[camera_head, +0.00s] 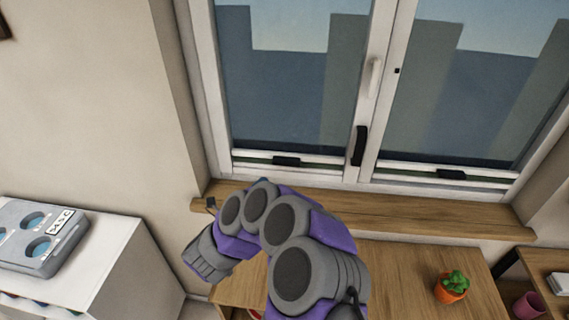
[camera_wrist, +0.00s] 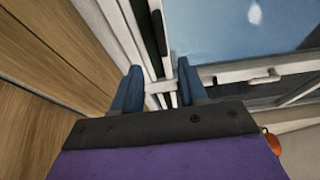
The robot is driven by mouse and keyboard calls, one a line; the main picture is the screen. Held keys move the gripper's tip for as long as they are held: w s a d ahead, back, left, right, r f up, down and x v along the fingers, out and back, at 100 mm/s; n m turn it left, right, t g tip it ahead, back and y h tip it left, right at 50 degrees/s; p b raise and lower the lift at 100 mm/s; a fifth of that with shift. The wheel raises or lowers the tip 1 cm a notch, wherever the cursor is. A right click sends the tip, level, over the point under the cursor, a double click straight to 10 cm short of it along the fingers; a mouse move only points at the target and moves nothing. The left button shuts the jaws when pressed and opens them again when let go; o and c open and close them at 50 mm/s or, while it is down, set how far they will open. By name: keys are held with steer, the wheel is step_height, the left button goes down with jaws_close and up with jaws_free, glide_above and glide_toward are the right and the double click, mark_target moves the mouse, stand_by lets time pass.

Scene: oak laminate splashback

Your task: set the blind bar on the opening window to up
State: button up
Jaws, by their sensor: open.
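The window has two panes side by side. The left pane (camera_head: 290,110) has a white handle (camera_head: 375,76) on its right-hand stile, and a white blind bar (camera_head: 248,164) with a black grip (camera_head: 286,161) low down, near the sill. The right pane has a similar low bar with a black grip (camera_head: 451,174). My gripper (camera_wrist: 157,88) is open, its two blue fingers apart. White window frame shows between and beyond the fingers in the wrist view, with a black grip (camera_wrist: 157,28) further up. Contact cannot be told. My arm hides the gripper in the head view.
A wooden sill (camera_head: 420,215) runs under the window. A black upright piece (camera_head: 360,146) sits on the middle frame. Below are a wooden table (camera_head: 400,265) and an orange-potted plant (camera_head: 452,286). A white cabinet (camera_head: 120,265) with a grey device (camera_head: 42,238) stands left.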

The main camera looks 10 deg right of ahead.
mark_target(284, 165)
steer(key=b+x, duration=0.1)
steer(key=x, duration=1.3)
steer(key=shift+w+d, duration=0.15)
steer(key=shift+w, duration=0.05)
jaws_close()
